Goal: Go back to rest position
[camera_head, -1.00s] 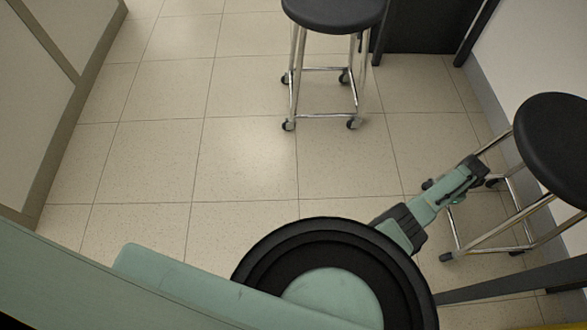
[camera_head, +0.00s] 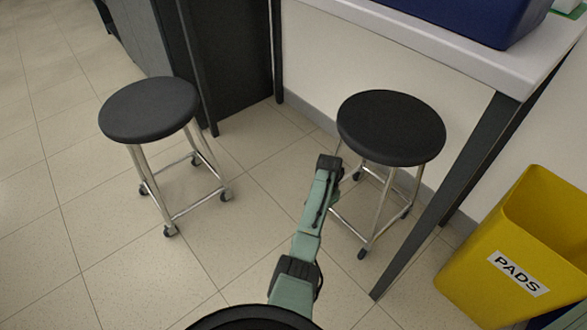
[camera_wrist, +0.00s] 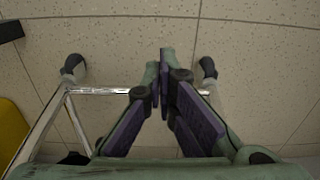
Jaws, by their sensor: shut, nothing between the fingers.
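My gripper shows in the wrist view (camera_wrist: 162,80), with its two fingers together and nothing between them. Tiled floor lies beyond the fingertips. In the head view my teal and black arm reaches up from the bottom edge, and its far end is beside the right stool. The fingers cannot be made out in the head view.
A black stool (camera_head: 391,127) on metal legs stands close to my arm; another stool (camera_head: 149,109) stands at left. A white bench (camera_head: 455,45) carries a blue box (camera_head: 462,15). A yellow PADS bin (camera_head: 525,250) is at right. The floor at lower left is clear.

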